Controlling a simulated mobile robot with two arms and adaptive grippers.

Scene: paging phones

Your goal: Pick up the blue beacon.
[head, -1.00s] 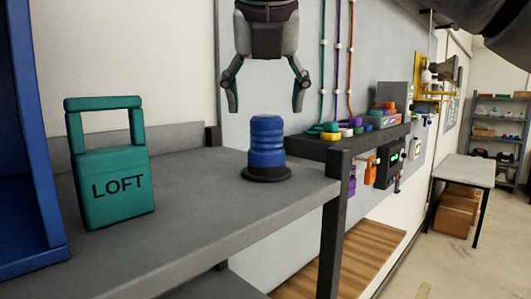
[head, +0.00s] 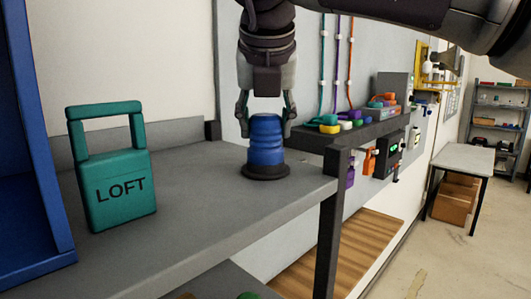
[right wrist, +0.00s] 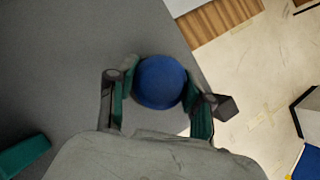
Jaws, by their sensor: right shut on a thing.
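The blue beacon (head: 266,142) stands upright on its round black base on the grey shelf (head: 190,215), near the shelf's right end. My right gripper (head: 266,122) comes down from above, with one finger on each side of the beacon's upper part. In the right wrist view the beacon's round blue top (right wrist: 159,82) sits between the two fingers of the right gripper (right wrist: 160,90), which is shut on it. The base still appears to rest on the shelf. My left gripper is not in view.
A teal block with a handle, marked LOFT (head: 122,188), stands on the shelf to the left, beside a blue panel (head: 30,150). A grey table (head: 462,158) stands farther off.

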